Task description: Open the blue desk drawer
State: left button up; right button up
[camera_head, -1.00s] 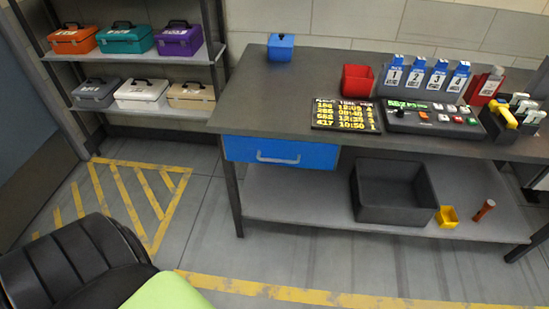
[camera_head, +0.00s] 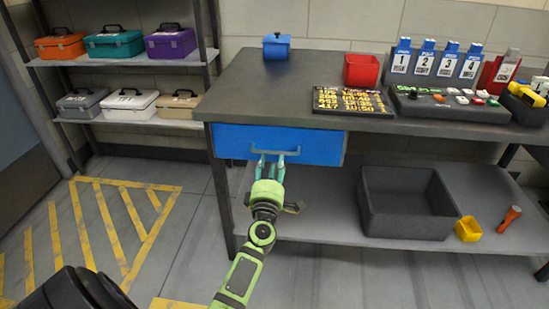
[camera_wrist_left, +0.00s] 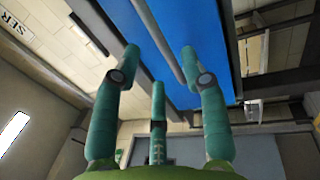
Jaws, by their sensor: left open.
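The blue desk drawer (camera_head: 232,141) sits under the left part of the desk top, and its front looks flush with the desk. Its pale bar handle (camera_wrist_left: 163,42) shows in the left wrist view against the blue front, running between my spread fingers. My left gripper (camera_head: 275,155) is at the drawer front, with its teal fingers around the handle area. I cannot tell whether a finger touches the handle. My right gripper is not in view.
The grey desk (camera_head: 265,95) carries a blue box (camera_head: 276,47), a red bin (camera_head: 361,70), a display board (camera_head: 352,102) and a button panel (camera_head: 450,104). Toolboxes fill the left rack.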

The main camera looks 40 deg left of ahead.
aim_at(274, 152)
pick_arm(q)
jog(key=shift+b+x, duration=0.4)
jog(key=shift+x, duration=2.4)
grip_shut()
